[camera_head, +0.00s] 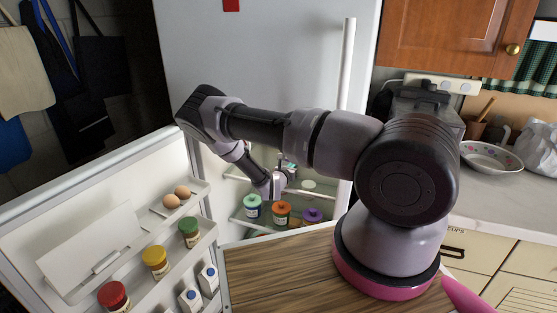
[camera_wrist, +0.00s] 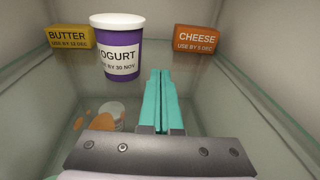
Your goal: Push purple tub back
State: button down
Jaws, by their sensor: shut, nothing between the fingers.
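The purple yogurt tub (camera_wrist: 118,42) with a white lid and a white label stands upright inside the fridge in the wrist view, left of centre. My gripper (camera_wrist: 160,76) has teal fingers pressed together with nothing between them. The fingers point into the fridge, just right of the tub, and a gap shows between them and the tub in the picture. I cannot tell how far the tips are from it in depth. In the head view my gripper (camera_head: 290,168) is inside the open fridge; I cannot make out the tub there.
A yellow butter box (camera_wrist: 71,37) stands left of the tub and an orange cheese box (camera_wrist: 197,39) to the right. Lidded jars (camera_head: 281,213) stand on a lower shelf. The open fridge door (camera_head: 110,210) at left holds eggs, jars and bottles. A wooden top (camera_head: 275,270) is in front.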

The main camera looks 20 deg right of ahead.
jog(key=shift+s+d+r, duration=0.1)
jog(key=shift+s+d, duration=0.15)
jog(key=shift+s, duration=0.35)
jog(key=shift+s+d+r, duration=0.1)
jog(key=shift+s+d, duration=0.1)
jog(key=shift+s, duration=0.35)
jog(key=v, duration=0.4)
jog(key=shift+w+a+f, duration=0.1)
jog(key=shift+a+f, duration=0.3)
jog(key=shift+f+v, duration=0.1)
jog(key=shift+v, duration=0.95)
jog(key=shift+f+v, duration=0.15)
jog(key=shift+v, duration=0.9)
jog(key=shift+w+a, duration=0.1)
